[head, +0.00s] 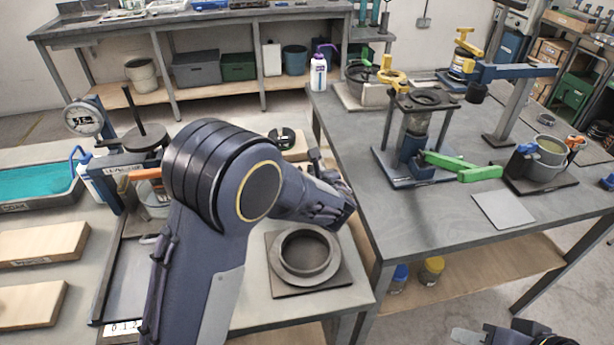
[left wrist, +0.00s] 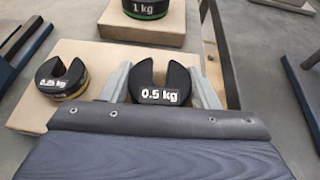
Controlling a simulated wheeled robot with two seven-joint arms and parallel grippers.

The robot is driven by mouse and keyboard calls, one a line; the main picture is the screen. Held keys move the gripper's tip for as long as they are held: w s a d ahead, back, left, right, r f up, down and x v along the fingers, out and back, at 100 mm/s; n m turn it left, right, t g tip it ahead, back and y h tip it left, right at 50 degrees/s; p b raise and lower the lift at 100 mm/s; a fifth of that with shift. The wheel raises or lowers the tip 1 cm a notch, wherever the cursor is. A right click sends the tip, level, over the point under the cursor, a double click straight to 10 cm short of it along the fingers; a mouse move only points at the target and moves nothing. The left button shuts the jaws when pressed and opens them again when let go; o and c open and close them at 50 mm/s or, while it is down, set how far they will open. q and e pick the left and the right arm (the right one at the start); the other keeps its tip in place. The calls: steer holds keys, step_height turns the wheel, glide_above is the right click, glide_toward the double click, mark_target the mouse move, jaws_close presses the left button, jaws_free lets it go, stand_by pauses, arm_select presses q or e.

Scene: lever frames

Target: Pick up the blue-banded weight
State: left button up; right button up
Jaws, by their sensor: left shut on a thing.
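In the left wrist view a black slotted weight (left wrist: 160,91) marked 0.5 kg sits between the two grey fingers of my left gripper (left wrist: 162,84), which is shut on it. No coloured band shows on this weight; its lower side is hidden by the gripper body. Another slotted 0.5 kg weight (left wrist: 62,80) with a yellow band lies to the left on a tan block (left wrist: 92,55). A 1 kg weight (left wrist: 148,8) with a green band stands on a farther block. In the head view my left arm hides the held weight. My right gripper (head: 510,336) shows only partly at the bottom edge.
A dark plate with a round ring (head: 306,256) lies on the near table in front of the left arm. The right table (head: 400,225) holds a press stand (head: 415,135) and green-handled clamp (head: 462,168).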

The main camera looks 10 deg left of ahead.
arm_select(q)
steer(key=shift+c, duration=1.3)
steer(key=shift+r, duration=0.15)
steer(key=shift+r, duration=0.3)
steer(key=r, duration=0.3)
steer(key=shift+s+d+r, duration=0.2)
steer(key=shift+s+r, duration=0.1)
steer(key=shift+s, duration=0.1)
steer(key=s+d+r+p, duration=0.3)
steer(key=s+r, duration=0.8)
steer(key=s, duration=0.1)
steer(key=shift+s+d+r+p, duration=0.25)
steer(key=shift+s+r+p, duration=0.05)
steer(key=shift+p, duration=0.05)
